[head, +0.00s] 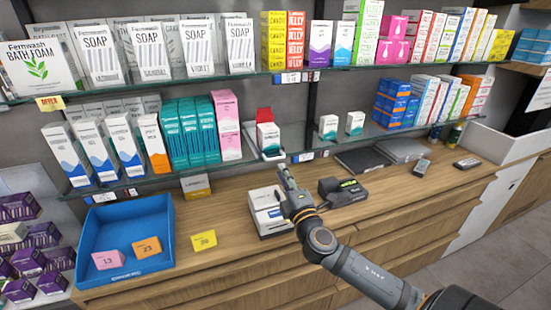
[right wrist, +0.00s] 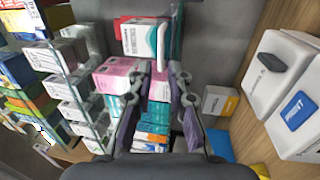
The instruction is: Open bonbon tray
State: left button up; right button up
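No thing in view is clearly marked as the bonbon tray. An open blue tray (head: 160,215) lies on the wooden counter at the left, with a pink card (head: 107,260) and an orange card (head: 147,247) in it; a corner of blue shows low in the right wrist view (right wrist: 221,146). My right gripper (head: 285,172) is above the counter in front of the lower shelf, to the right of the blue tray and apart from it. In the right wrist view its two fingers (right wrist: 160,72) stand apart with nothing held between them. My left gripper is out of view.
A white printer-like device (head: 265,208) and a black terminal (head: 342,190) stand near my right arm. A yellow card (head: 204,240) lies beside the tray. Glass shelves (head: 330,140) of boxes overhang the counter's back. The counter's front right is mostly clear.

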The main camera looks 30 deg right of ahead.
aim_at(275, 159)
jog(key=p+x, duration=0.2)
jog(key=x, duration=0.5)
jog(key=shift+w+d, duration=0.1)
jog(key=shift+w, duration=0.1)
grip_shut()
